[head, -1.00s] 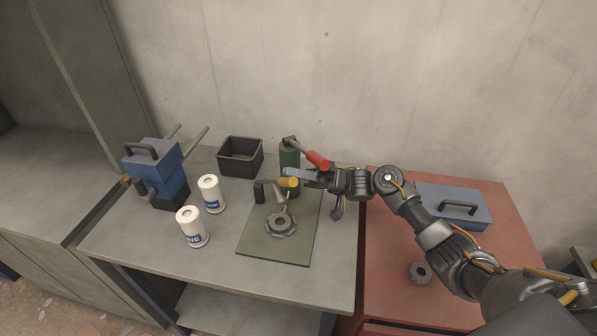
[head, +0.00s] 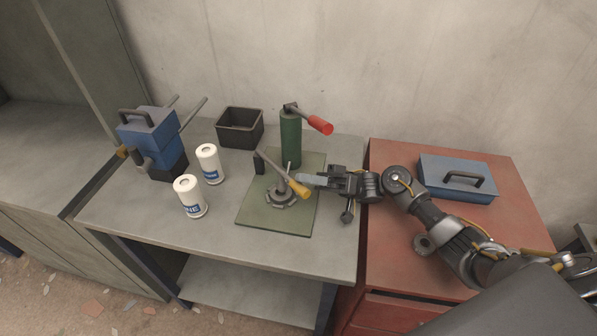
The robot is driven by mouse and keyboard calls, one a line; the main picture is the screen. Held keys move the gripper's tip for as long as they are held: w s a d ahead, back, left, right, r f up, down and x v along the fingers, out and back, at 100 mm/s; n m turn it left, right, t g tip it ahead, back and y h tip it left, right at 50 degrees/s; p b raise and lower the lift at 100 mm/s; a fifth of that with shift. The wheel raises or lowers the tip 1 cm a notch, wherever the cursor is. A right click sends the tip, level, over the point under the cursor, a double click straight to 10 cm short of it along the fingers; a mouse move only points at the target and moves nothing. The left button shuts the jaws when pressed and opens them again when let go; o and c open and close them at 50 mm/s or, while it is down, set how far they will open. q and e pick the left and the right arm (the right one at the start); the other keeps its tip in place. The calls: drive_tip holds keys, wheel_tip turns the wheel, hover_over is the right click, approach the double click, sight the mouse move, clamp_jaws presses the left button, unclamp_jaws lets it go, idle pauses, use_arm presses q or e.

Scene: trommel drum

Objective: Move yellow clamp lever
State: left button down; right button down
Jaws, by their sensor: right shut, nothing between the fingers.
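The yellow clamp lever (head: 298,189) has a yellow grip on a grey arm. It slants down to the right above the grey toothed ring (head: 279,196) on the green mat (head: 257,211). The lever's far end is at the dark clamp post (head: 260,162). My right gripper (head: 308,180) is shut and empty, with its fingertips close beside the yellow grip on its right. I cannot tell whether they touch it. My left gripper is not in view.
White canisters (head: 208,165), a blue machine (head: 152,145) and a black bin (head: 240,128) stand left. A blue toolbox (head: 457,180) and a metal ring (head: 424,246) are on the red cabinet (head: 397,290).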

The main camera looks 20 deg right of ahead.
drive_tip(key=shift+f, duration=0.1)
idle(0.3)
drive_tip(key=s+a+r+p, duration=0.1)
drive_tip(key=s+a+r, duration=0.4)
drive_tip(key=s+r, duration=0.8)
